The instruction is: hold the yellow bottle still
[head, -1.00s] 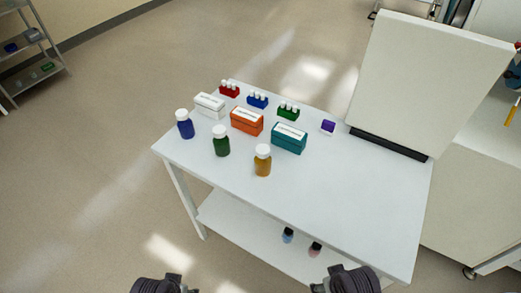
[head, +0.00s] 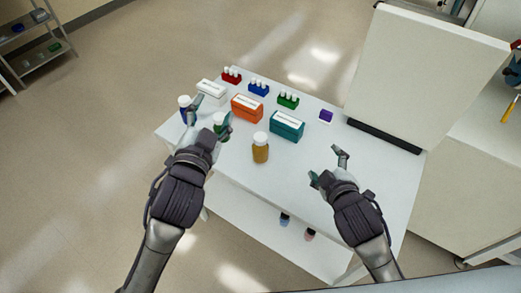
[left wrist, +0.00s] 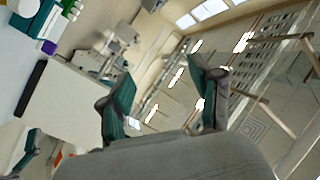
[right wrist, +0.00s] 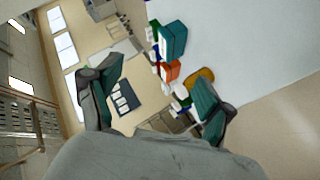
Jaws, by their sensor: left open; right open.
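The yellow bottle (head: 260,150), amber with a white cap, stands upright near the front edge of the white table (head: 375,185). Its body also shows in the right wrist view (right wrist: 205,75), partly behind a finger. My left gripper (head: 209,118) is open to its left, over the green bottle (head: 223,132) and the blue bottle (head: 184,112), which it partly hides. My right gripper (head: 327,165) is open to the right of the yellow bottle, apart from it. Neither gripper touches the yellow bottle.
Behind the bottle are a teal box (head: 287,127), an orange box (head: 247,108), a white box (head: 212,92) and small vial racks in red, blue and green (head: 288,100). A purple-topped box (head: 326,116) stands near a large white panel (head: 425,80). The table's right part is clear.

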